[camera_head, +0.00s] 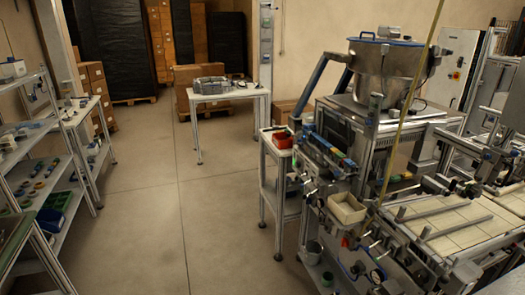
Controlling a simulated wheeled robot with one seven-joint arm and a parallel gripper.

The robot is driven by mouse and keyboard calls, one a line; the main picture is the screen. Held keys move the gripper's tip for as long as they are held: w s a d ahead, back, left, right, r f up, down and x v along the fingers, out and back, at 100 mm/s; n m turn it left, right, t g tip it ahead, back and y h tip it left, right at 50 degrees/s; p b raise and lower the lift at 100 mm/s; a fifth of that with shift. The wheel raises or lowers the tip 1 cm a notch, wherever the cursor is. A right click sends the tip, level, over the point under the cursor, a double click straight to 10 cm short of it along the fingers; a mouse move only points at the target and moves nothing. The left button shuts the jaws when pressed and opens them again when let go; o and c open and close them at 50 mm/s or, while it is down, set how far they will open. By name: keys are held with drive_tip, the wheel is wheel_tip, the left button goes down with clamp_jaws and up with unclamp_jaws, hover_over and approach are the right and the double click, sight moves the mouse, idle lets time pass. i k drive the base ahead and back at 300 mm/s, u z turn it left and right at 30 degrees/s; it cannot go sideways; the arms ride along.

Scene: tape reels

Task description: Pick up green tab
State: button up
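No green tab can be made out for certain at this size. A small green spot (296,152) shows beside the red bin on the small side table at the machine's left. Another small green thing (328,279) shows low on the machine's front. My gripper is not in view.
A large machine with a steel hopper (385,72) and tiled bed (450,228) fills the right. A red bin (283,139) and a beige bin (346,208) sit at its left. Shelves (40,140) with reels stand left. A white table (229,93) stands behind. The middle floor is clear.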

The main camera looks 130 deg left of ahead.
sight(339, 155)
drive_tip(key=u, duration=4.25)
drive_tip(key=i, duration=2.15)
